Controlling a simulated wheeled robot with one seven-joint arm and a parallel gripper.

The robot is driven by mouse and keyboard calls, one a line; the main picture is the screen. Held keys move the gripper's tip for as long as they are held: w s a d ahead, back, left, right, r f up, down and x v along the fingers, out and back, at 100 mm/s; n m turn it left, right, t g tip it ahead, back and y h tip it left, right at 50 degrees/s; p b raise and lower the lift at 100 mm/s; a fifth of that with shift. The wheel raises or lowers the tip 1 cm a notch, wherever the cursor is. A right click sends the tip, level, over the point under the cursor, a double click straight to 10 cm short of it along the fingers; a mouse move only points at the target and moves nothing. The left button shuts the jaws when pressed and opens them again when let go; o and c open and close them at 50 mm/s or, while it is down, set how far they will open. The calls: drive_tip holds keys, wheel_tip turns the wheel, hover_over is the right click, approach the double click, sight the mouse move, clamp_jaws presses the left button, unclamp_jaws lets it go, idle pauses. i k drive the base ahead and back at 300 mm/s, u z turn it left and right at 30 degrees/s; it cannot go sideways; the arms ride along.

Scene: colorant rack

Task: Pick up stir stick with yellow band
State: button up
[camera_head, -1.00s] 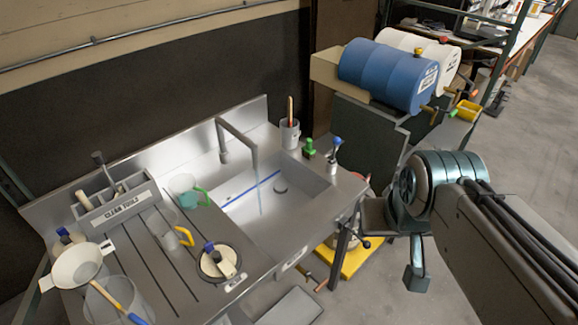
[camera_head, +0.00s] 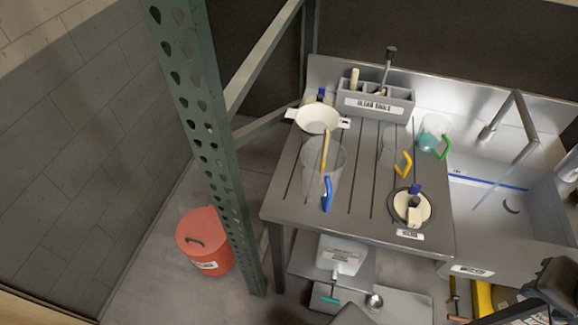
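A wooden stir stick (camera_head: 325,146) leans in a clear pitcher with a blue handle (camera_head: 327,194) on the ribbed drainboard. I cannot make out a yellow band on it. In the grey tool caddy labelled "CLEAN TOOLS" (camera_head: 400,108), a pale handle and a dark-topped tool stand upright; no yellow band can be made out there. A dark part that seems to be my gripper (camera_head: 556,285) shows at the lower right edge, well away from the pitcher. It is cut off by the frame, and its fingers cannot be made out.
A green post (camera_head: 205,130) stands left of the bench. A red bucket (camera_head: 204,240) is on the floor. The sink (camera_head: 500,205) is right.

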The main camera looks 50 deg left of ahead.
sight(323, 160)
drive_tip(key=u, duration=1.75)
